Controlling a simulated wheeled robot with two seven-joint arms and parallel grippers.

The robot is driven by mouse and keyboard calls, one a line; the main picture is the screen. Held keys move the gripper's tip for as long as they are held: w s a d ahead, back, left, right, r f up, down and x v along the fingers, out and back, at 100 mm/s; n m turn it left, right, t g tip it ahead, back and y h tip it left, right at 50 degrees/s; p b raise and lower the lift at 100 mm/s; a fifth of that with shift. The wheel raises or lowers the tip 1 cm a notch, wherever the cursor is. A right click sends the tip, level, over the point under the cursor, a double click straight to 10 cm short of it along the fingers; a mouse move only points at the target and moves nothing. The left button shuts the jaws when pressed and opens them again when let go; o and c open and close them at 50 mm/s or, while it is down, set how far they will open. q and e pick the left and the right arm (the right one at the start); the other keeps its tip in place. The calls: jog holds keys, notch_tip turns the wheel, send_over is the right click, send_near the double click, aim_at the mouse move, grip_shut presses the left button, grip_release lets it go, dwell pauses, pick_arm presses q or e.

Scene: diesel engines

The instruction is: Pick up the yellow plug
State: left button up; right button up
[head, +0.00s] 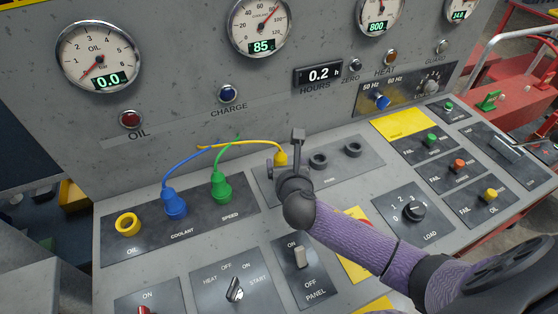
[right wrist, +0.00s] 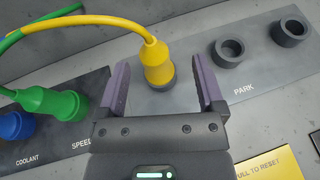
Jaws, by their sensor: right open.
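The yellow plug (head: 281,158) stands in the leftmost socket of the PARK panel in the head view, partly hidden by my right gripper. Its yellow cable arches away to the left. My right gripper (head: 285,153) is open at the plug. In the right wrist view the yellow plug (right wrist: 158,66) stands upright between the two spread fingers of my right gripper (right wrist: 160,78), with gaps showing on both sides. My left gripper is not in view.
A blue plug (head: 174,204) and a green plug (head: 221,187) sit in the COOLANT and SPEED sockets, their cables near the yellow one. The yellow-rimmed OIL socket (head: 127,224) is empty. Two empty PARK sockets (right wrist: 229,51) lie to the right. The gauge wall rises behind.

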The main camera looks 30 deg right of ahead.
aim_at(281, 157)
jog(key=x, duration=0.2)
jog(key=b+x, duration=0.1)
jog(key=x, duration=0.1)
jog(key=b+x, duration=0.1)
jog(key=x, duration=0.1)
jog(key=shift+a+f, duration=0.1)
jog(key=shift+a, duration=0.25)
jog(key=shift+w, duration=0.1)
jog(key=shift+c, duration=0.5)
grip_shut()
